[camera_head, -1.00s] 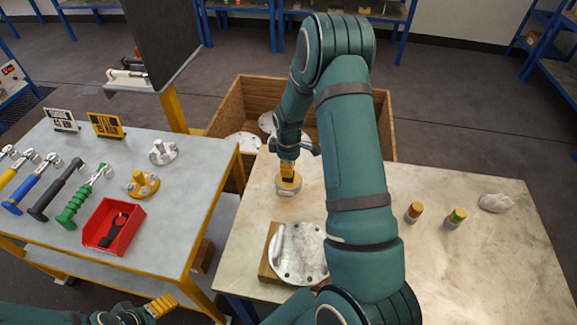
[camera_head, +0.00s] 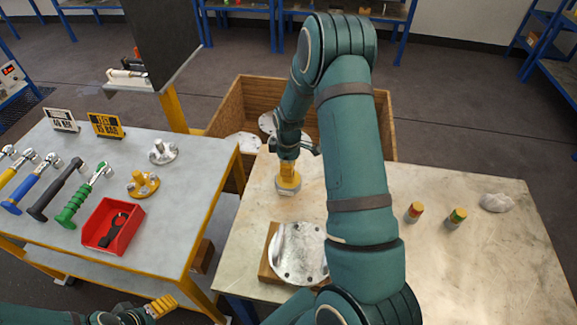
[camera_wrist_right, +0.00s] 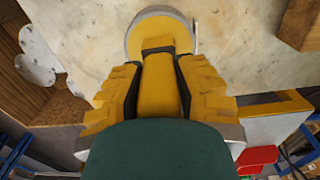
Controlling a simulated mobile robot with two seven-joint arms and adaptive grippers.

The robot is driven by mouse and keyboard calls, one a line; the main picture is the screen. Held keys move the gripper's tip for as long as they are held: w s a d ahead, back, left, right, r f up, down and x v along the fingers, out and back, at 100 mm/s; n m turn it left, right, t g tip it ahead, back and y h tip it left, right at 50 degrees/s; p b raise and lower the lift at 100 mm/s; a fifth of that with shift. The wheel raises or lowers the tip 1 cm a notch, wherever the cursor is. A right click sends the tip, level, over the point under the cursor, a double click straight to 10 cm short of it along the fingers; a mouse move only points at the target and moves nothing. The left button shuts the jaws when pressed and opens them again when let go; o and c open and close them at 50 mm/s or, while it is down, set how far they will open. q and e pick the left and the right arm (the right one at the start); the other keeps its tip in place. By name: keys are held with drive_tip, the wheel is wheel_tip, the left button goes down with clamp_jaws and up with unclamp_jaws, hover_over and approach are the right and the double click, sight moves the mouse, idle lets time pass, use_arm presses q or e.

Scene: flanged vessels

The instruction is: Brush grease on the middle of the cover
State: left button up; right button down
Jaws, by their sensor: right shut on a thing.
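The cover is a round silver disc (camera_head: 300,254) with holes near its rim, lying on a wooden block (camera_head: 270,257) at the front of the pale table. My right gripper (camera_wrist_right: 158,85) is shut on a yellow handle (camera_wrist_right: 158,80), apparently the brush.
A grey bench at left holds a red tray (camera_head: 112,226), several coloured tools and yellow (camera_head: 143,184) and silver (camera_head: 163,151) flanged parts. Two small capped cylinders (camera_head: 414,212) (camera_head: 455,218) and a white lump (camera_head: 496,202) stand right of my arm. A wooden crate (camera_head: 240,95) is behind.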

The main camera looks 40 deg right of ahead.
drive_tip(key=shift+r, duration=0.1)
drive_tip(key=shift+r+p, duration=2.1)
drive_tip(key=shift+r, duration=1.25)
